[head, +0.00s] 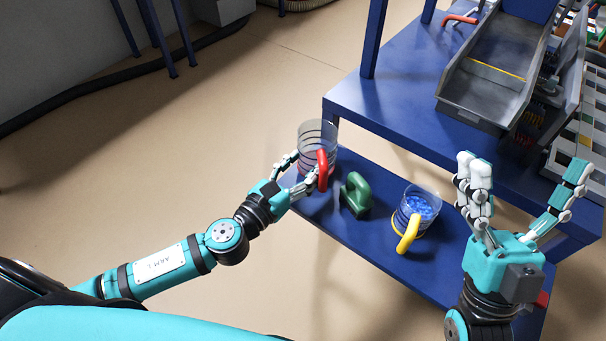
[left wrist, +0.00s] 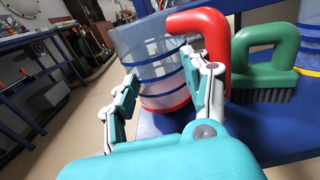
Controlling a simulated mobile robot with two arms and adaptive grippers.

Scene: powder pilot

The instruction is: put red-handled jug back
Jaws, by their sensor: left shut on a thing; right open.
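The red-handled jug is clear with dark bands; its body (head: 317,137) and red handle (head: 322,172) show at the left end of the blue lower shelf (head: 375,245). In the left wrist view the jug (left wrist: 152,60) is upright, with a red base ring. My left gripper (head: 300,172) is shut on the jug, its fingers at the handle side. Whether the jug's base touches the shelf cannot be told. My right gripper (head: 522,205) is open and empty, above the right part of the shelf.
A green-handled brush (head: 355,195) stands on the shelf beside the red-handled jug; its bristles (left wrist: 262,96) show in the wrist view. A yellow-handled jug (head: 413,215) with blue contents stands further right. The blue upper table (head: 400,95) carries a grey chute (head: 495,75).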

